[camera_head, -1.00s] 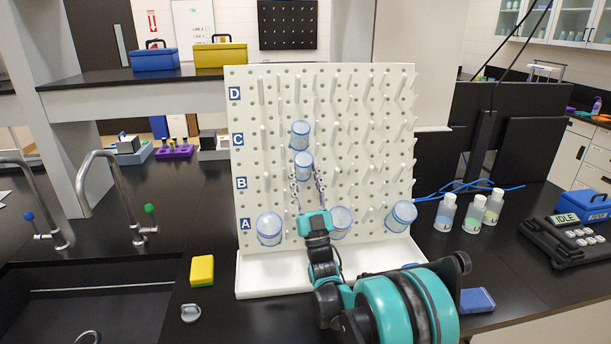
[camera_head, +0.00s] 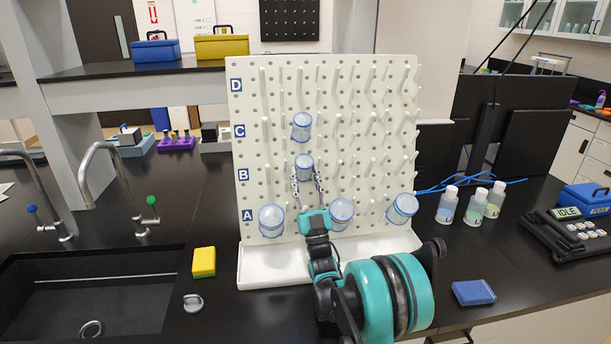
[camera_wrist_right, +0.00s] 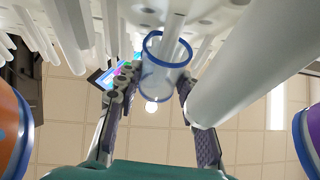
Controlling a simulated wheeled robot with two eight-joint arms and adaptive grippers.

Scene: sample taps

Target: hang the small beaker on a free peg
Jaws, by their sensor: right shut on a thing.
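The small beaker (camera_head: 304,168), clear with a blue rim, is at the white pegboard (camera_head: 400,90), between rows B and C, directly below another hanging beaker (camera_head: 302,127). My right gripper (camera_head: 306,182) is shut on it from below. In the right wrist view the small beaker (camera_wrist_right: 163,78) sits between the fingertips (camera_wrist_right: 155,98), its open rim towards the board. A white peg shows inside the rim there; how far it reaches in is hard to tell. My left gripper is not in view.
Other beakers hang along row A: at left (camera_head: 271,220), middle (camera_head: 341,214) and right (camera_head: 402,209). Bare pegs surround the small beaker. A white drip tray (camera_head: 262,272) lies below the board. Bottles (camera_head: 447,205) stand to the right; a sink (camera_head: 90,300) is at left.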

